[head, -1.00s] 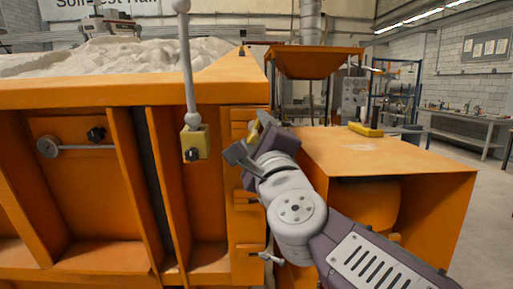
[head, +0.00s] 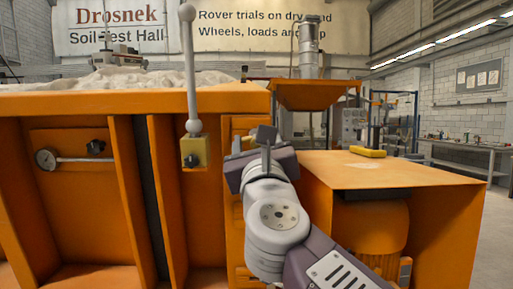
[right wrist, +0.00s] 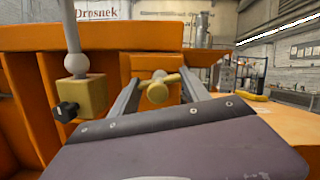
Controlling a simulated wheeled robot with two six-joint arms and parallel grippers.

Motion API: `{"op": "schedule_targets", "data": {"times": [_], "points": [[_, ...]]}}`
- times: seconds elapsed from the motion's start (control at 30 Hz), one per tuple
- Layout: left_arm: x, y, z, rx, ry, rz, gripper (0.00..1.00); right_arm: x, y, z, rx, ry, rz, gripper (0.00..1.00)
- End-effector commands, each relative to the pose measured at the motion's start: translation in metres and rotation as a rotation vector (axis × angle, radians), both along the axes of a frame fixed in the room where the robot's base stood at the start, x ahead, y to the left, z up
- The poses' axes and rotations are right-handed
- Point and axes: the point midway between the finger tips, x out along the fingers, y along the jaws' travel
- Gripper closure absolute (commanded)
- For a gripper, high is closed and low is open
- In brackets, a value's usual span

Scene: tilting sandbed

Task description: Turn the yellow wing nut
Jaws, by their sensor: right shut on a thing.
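The yellow wing nut (right wrist: 157,92) shows in the right wrist view, with a round boss facing me and its wings spread roughly sideways. My right gripper (right wrist: 158,82) is shut on it, one finger at each side of the wings. In the head view my right gripper (head: 265,142) is at the front of the orange sandbed frame (head: 240,102), right of the lever. There its fingers and body hide most or all of the wing nut. My left gripper is not in view.
A grey lever with a ball end (head: 190,75) rises from a yellow block (head: 195,152) close left of my right gripper. An orange cabinet (head: 385,172) stands at the right with a yellow object (head: 369,153) on top.

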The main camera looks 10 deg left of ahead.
Motion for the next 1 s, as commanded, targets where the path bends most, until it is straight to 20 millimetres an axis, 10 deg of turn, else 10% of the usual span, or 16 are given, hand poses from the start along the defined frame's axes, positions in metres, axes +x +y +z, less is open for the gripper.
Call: {"op": "schedule_targets", "data": {"times": [0.9, 0.93, 1.0], "points": [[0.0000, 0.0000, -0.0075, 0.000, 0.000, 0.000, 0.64, -0.0007, 0.0001, 0.0017, 0.149, 0.040, 0.027, 0.86], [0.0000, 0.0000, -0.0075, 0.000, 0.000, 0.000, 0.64, -0.0006, 0.0000, 0.0017, 0.149, 0.040, 0.027, 0.37], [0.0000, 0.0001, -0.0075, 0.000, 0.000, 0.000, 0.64, -0.0006, 0.0000, 0.0015, 0.148, 0.040, 0.027, 0.24]]}}
